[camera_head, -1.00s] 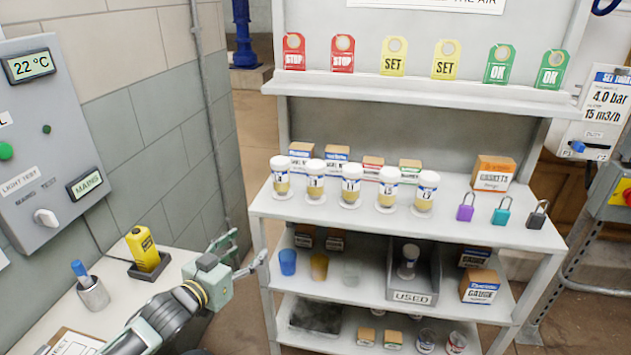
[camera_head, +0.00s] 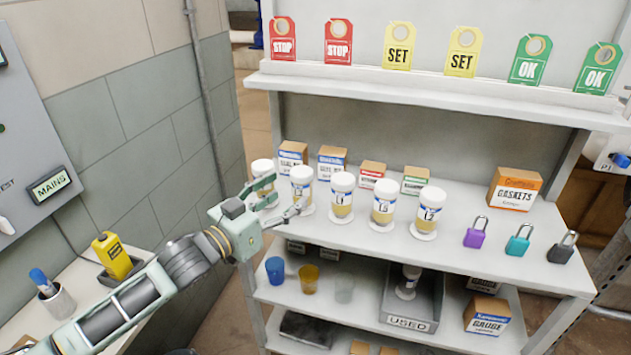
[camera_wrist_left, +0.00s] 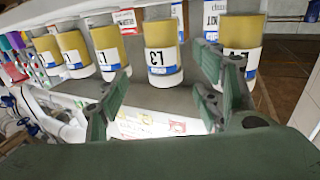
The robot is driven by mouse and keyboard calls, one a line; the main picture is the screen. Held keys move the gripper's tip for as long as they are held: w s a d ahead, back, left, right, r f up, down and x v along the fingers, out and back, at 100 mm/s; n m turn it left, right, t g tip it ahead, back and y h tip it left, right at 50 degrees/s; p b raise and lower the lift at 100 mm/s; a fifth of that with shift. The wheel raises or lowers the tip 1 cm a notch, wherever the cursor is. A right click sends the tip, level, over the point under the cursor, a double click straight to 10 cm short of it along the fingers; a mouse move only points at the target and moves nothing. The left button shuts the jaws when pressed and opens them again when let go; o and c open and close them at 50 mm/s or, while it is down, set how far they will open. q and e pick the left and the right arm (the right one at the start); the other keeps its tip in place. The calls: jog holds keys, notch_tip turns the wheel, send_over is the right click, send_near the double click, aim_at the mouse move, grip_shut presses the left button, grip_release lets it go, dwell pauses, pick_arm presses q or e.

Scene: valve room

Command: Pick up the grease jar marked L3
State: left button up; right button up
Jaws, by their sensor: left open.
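The jar marked L3 (camera_wrist_left: 164,52) is white-capped, with yellowish grease and a blue-edged label. It appears upside down in the left wrist view, ahead of the gap between my left fingers. In the head view it appears to be the second jar from the left (camera_head: 301,184), upright on a white disc on the middle shelf. My left gripper (camera_head: 283,200) is open and empty, its fingertips close to the jar's left front. It also shows in the left wrist view (camera_wrist_left: 161,78). Whether a finger touches the jar I cannot tell. My right gripper is not in view.
Similar jars stand in the row, one (camera_head: 262,174) close left and another (camera_head: 342,196) close right. Small boxes (camera_head: 331,162) stand behind. Padlocks (camera_head: 476,233) and a gaskets box (camera_head: 514,189) are at the right. The tag shelf (camera_head: 430,94) hangs above.

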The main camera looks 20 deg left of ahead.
aim_at(294, 186)
pick_arm(q)
jog(key=shift+w+d+r, duration=0.1)
jog(key=shift+w+d, duration=0.05)
jog(key=shift+w, duration=0.25)
jog(key=shift+w+d+r, duration=0.1)
jog(key=shift+w, duration=0.1)
jog(key=shift+w+d+r+p, duration=0.15)
jog(key=shift+w+p, duration=0.25)
jog(key=shift+w, duration=0.15)
jog(key=x, duration=0.4)
jog(key=shift+w+p, duration=0.1)
jog(key=shift+p, duration=0.3)
jog(key=shift+w, duration=0.25)
jog(key=shift+f, duration=0.25)
jog(key=c, duration=0.9)
grip_shut()
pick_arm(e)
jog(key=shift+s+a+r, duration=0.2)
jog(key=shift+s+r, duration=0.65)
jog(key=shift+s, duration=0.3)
